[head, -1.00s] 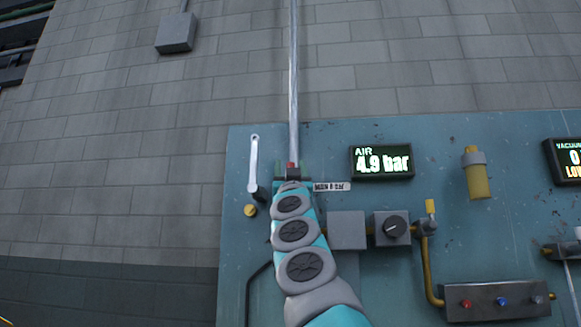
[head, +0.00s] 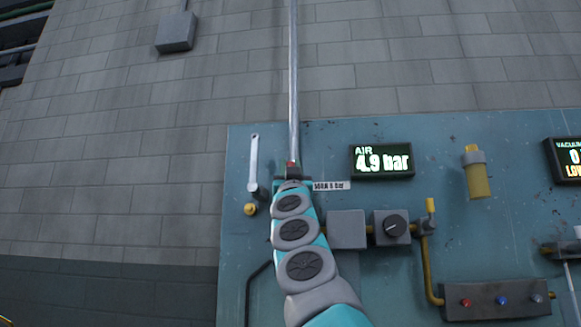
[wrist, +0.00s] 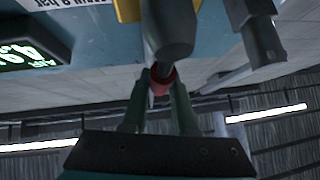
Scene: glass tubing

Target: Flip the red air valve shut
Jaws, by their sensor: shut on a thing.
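The red air valve's handle shows as a small red spot (head: 291,164) at the lower end of the vertical metal pipe (head: 293,80) in the head view. In the wrist view its red grip (wrist: 163,80) sits between my two green fingertips, in front of a dark grey rounded part (wrist: 168,30). My gripper (head: 292,173) is shut on this red handle; it also shows in the wrist view (wrist: 158,90). My arm hides the valve body and the rest of the handle in the head view. The air display (head: 382,161) reads 4.9 bar.
A wrench-like grey tool (head: 254,160) hangs just left of my gripper, above a yellow knob (head: 250,209). A label plate (head: 332,185), a grey box (head: 347,230) and a black dial (head: 395,225) lie close to the right.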

